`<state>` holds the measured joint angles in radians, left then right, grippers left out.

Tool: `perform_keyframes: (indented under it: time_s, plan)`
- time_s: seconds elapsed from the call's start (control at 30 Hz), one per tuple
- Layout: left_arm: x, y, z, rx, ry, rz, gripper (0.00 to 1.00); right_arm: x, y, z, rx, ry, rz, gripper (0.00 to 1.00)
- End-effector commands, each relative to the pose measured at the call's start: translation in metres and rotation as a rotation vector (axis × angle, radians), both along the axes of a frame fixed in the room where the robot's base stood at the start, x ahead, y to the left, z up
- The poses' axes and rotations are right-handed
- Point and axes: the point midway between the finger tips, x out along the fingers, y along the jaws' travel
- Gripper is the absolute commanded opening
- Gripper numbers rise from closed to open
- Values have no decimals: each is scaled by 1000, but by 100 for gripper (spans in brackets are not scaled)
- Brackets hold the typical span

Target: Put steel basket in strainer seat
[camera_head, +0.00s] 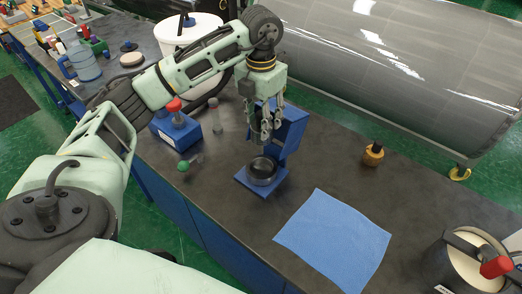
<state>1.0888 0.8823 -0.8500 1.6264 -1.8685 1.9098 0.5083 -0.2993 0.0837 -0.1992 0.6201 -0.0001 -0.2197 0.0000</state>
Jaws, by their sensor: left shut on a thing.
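The strainer seat is a blue stand (290,132) with an upright back plate and a flat base. On the base sits a dark round metal cup (262,172) with a shiny rim. My left gripper (265,138) hangs fingers down, just above the cup and in front of the back plate. Its fingers are shut on what seems to be the steel basket, which is hard to tell apart from the grey fingers and the dark cup. Whether basket and cup touch cannot be told. My right gripper is not in view.
A blue cloth (334,240) lies to the right on the dark bench. A blue block with a red knob (174,106) and a green-topped item (184,166) stand left. A brass piece (373,154) and a red-handled pot (468,262) are right. A large grey roll (410,60) lies behind.

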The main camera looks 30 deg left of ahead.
Motion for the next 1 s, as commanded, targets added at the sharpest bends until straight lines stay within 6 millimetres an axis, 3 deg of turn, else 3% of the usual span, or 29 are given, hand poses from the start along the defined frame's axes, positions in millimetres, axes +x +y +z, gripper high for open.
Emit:
perform_keyframes:
  time_s: [0.3,0.73,1.0]
  plan:
    - [-1,0,-72,-1,3,-1,10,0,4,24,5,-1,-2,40]
    - [0,0,-122,-1,2,-1,10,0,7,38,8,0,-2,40]
    - [0,0,-128,0,-1,-2,10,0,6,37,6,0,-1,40]
